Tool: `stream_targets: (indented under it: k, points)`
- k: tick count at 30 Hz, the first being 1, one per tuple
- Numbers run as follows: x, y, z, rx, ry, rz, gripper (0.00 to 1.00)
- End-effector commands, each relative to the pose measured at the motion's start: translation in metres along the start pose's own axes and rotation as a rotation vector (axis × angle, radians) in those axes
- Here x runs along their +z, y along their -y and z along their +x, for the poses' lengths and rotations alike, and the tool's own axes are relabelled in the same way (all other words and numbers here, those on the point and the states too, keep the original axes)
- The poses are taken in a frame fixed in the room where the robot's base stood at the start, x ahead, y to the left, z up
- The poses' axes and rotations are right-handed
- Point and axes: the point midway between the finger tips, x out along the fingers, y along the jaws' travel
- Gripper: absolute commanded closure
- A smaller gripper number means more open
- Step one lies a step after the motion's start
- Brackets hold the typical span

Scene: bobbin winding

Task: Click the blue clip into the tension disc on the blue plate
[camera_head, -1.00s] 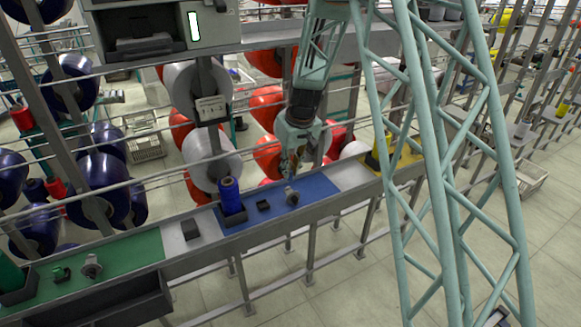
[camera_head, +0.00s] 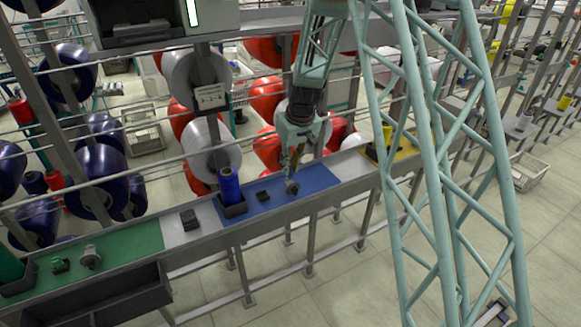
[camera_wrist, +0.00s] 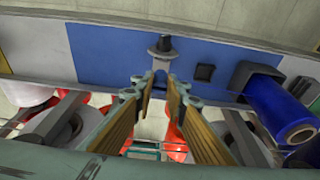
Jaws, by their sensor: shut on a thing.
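The blue plate (camera_head: 318,180) lies on the long grey rail and also shows in the wrist view (camera_wrist: 100,55). The tension disc (camera_head: 292,187) is a small grey knob-like part on it. In the wrist view the disc (camera_wrist: 163,46) is straight ahead of my fingertips, near the top centre. My gripper (camera_head: 289,177) points down right at the disc; I cannot tell whether they touch. In the wrist view my gripper (camera_wrist: 160,80) shows its two fingers with a narrow space between the tips. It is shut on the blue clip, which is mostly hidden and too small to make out.
A blue bobbin (camera_head: 229,186) stands in a dark holder left of the disc, with a small black block (camera_head: 263,196) between them. A green plate (camera_head: 125,242) and a yellow plate (camera_head: 404,152) lie farther along the rail. Wires and large spools are behind.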

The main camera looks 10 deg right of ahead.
Motion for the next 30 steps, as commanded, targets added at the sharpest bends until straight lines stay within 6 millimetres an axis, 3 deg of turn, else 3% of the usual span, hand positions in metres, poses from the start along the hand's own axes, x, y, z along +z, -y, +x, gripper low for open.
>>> stream_targets:
  k: [30]
  points:
    - [0.005,0.0,0.018,0.0,0.0,0.0,0.95]
